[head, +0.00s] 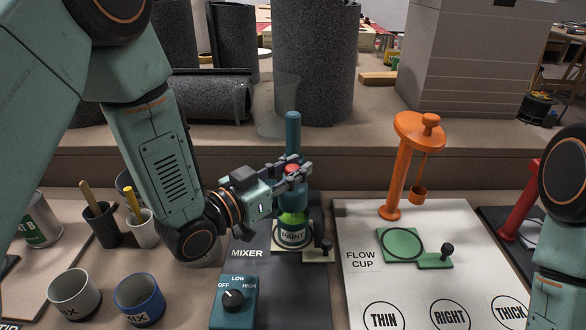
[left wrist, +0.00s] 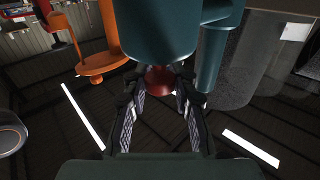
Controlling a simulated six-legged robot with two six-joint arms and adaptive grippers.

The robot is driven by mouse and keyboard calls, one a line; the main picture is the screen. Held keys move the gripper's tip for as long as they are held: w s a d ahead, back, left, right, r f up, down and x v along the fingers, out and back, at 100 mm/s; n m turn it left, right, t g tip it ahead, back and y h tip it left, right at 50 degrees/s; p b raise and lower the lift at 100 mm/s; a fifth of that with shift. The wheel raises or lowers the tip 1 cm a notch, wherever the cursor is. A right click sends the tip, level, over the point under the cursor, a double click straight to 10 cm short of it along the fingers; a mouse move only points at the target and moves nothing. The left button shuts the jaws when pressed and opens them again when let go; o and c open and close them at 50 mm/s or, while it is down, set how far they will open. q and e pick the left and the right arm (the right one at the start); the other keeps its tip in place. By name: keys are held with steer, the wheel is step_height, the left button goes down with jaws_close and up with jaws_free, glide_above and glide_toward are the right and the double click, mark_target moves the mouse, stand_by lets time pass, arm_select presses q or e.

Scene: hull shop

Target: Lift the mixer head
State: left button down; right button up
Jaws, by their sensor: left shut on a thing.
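The mixer has a teal column (head: 293,130) and a teal head (head: 295,203) over a can marked PAINT (head: 293,235) with a green upper part. My left gripper (head: 294,173) is at the mixer head, shut on its red knob (head: 291,168). In the left wrist view the red knob (left wrist: 160,79) lies between the two fingers of my left gripper (left wrist: 161,88), close to the large teal mixer body (left wrist: 160,30). The fingers hide part of the head in the head view. My right gripper is out of view; only part of my right arm shows at the right edge.
A teal control box with a dial (head: 234,300) stands in front of the mixer. The orange flow cup stand (head: 400,175) is on the white board (head: 370,290) to the right. Cups (head: 140,298) and tool holders (head: 104,228) stand at the left. Dark rolls (head: 318,60) stand behind.

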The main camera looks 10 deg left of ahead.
arm_select(q)
step_height(320, 180, up, 11)
steer(key=p, duration=0.9)
steer(key=shift+f+p, duration=0.15)
steer(key=shift+p, duration=0.2)
steer(key=c, duration=1.4)
jaws_free()
steer(key=shift+o, duration=1.3)
steer(key=shift+s+a, duration=0.1)
steer(key=shift+s, duration=0.05)
steer(key=shift+o, duration=0.2)
steer(key=shift+w, duration=0.2)
steer(key=v, duration=1.2)
